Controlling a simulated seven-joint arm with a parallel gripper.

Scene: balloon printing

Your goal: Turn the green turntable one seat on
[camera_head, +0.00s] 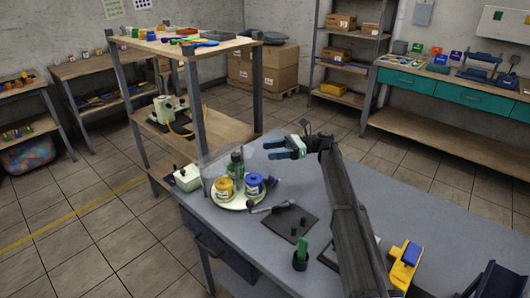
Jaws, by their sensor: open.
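The turntable (238,207) is a pale green-white round plate near the left edge of the grey workbench. A yellow pot (224,188) stands at its left and a blue pot (254,185) at its right. A dark green upright piece (237,164) rises behind them, and a dark handle-like part shows beside the blue pot. My gripper (267,148) is open and empty, with dark blue fingers pointing left. It appears above and behind the turntable, to the right of the upright piece, apart from the pots. The plate's back part is hidden by the pots.
A dark tool (271,207) lies right of the turntable, by a black mat (287,226). A pale green box (187,178) stands at the left edge. A green-handled item in a dark cup (301,257) and a yellow-and-blue device (404,265) are nearer. A wooden shelf rack stands behind left.

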